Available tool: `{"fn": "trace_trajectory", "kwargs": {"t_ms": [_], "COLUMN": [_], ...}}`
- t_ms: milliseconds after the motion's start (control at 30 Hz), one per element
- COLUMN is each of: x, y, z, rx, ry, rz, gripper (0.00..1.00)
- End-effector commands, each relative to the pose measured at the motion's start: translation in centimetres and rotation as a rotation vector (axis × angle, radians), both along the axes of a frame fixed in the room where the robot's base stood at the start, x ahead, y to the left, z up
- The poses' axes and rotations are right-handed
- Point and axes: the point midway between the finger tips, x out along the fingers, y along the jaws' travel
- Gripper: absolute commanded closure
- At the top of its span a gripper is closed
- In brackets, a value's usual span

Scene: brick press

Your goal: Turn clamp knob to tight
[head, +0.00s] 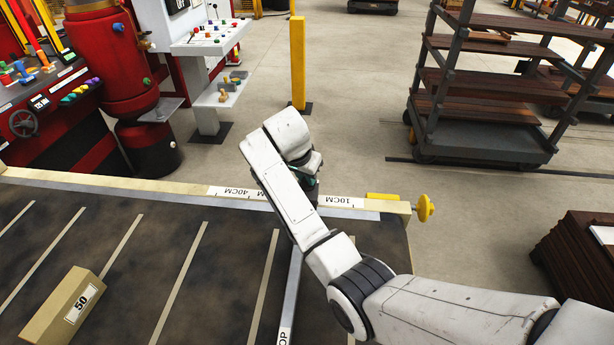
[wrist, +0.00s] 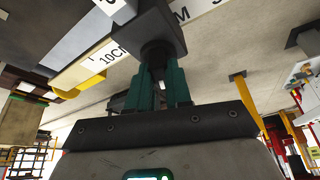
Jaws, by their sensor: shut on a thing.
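My gripper (wrist: 161,82) has teal fingers, shut on a dark, rounded clamp knob (wrist: 157,54) under a dark grey block (wrist: 152,25) beside the measuring rail. In the head view my gripper (head: 314,178) is at the rail between the 40CM and 10CM marks, mostly hidden by my white arm, and the clamp knob is hidden there. The rail (head: 395,206) runs along the far table edge; its 10CM label (wrist: 112,54) shows close by in the wrist view. I cannot read the knob's setting.
A yellow end knob (head: 425,208) and a yellow block (head: 382,196) are at the rail's right end. A yellow post (head: 298,62) stands beyond.

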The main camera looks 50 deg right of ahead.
Motion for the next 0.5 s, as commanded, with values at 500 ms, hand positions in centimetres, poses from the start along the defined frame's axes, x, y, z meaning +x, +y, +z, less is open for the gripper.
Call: {"fn": "trace_trajectory", "kwargs": {"t_ms": [500], "x": [0.23], "y": [0.09], "z": [-0.80], "rx": [0.007], "ry": [0.007], "rz": [-0.490], "gripper": [1.00]}}
